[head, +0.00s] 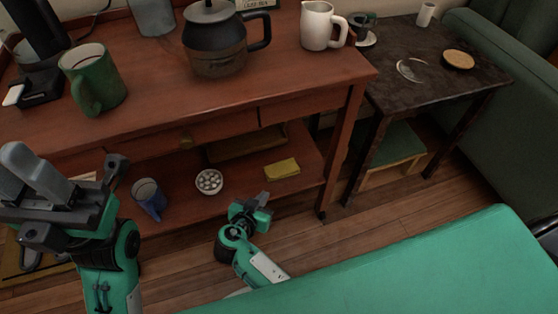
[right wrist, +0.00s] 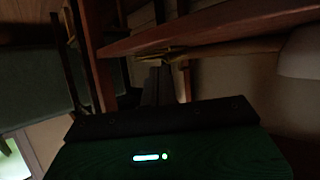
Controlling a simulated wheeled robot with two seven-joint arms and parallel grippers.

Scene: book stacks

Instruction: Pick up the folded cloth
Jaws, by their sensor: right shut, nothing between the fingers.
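The folded cloth (head: 282,169) is a small yellow block-like shape lying flat on the lower shelf, toward its right end. My right gripper (head: 258,201) is in front of the shelf edge, just left of and nearer than the cloth, apart from it. It is shut and empty. In the dark right wrist view, its fingers (right wrist: 157,86) point toward the shelf, and I cannot make out the cloth clearly. My left gripper (head: 65,195) is large at the left of the head view, away from the cloth; its finger gap is unclear.
The wooden tabletop (head: 150,120) overhangs the shelf, and a leg (head: 343,150) stands right of the cloth. A green surface (head: 420,265) fills the lower right.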

